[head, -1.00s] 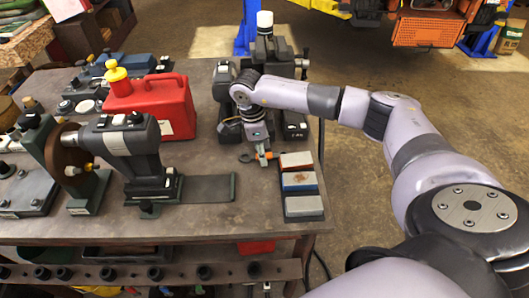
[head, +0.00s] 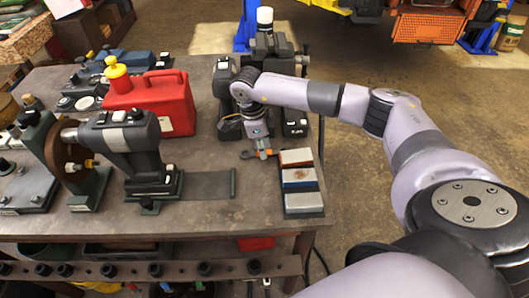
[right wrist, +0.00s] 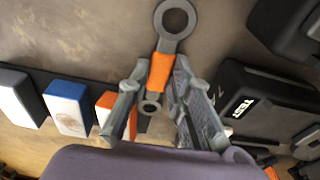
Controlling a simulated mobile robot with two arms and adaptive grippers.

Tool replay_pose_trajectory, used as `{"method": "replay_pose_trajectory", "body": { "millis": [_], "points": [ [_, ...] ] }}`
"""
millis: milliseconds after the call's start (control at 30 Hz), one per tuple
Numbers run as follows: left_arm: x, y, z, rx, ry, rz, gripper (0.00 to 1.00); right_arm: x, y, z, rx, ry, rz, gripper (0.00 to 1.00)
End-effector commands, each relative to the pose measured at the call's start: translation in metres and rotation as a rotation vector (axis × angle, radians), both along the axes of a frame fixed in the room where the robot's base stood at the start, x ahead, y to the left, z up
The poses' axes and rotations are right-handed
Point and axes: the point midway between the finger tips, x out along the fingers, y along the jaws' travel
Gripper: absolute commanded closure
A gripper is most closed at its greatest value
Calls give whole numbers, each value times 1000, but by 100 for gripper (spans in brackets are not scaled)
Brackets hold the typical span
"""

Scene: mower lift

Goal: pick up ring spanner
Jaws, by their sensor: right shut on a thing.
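The ring spanner (right wrist: 161,68) is grey metal with an orange band around its middle. It has a large ring at one end and a small ring at the other. My right gripper (right wrist: 157,76) is shut on it at the orange band, with the large ring pointing away past the fingertips. In the head view the ring spanner (head: 246,154) shows beside my right gripper (head: 262,151), low over the bench near its right side. I cannot tell whether it still touches the bench top. My left gripper is not in view.
Several two-toned blocks (head: 301,179) stand in a row just right of the gripper, along the bench edge. A red can (head: 165,105) and a grinder-like machine (head: 130,145) stand to the left. Dark machines (head: 290,70) stand behind. Bare bench top (head: 240,215) lies in front.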

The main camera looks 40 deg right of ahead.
Motion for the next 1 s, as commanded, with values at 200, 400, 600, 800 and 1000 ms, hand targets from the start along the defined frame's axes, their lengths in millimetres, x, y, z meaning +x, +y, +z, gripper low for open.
{"method": "replay_pose_trajectory", "body": {
  "millis": [200,400,600,800,1000],
  "points": [
    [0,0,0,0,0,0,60,0,0,1,0,-1,0,100],
    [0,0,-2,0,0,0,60,1,0,6,0,-4,-1,100],
    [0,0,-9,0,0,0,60,1,-1,28,0,-6,0,100],
    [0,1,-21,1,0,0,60,2,0,71,2,-8,1,100],
    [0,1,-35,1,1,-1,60,2,0,128,1,-9,0,100]
  ]
}}
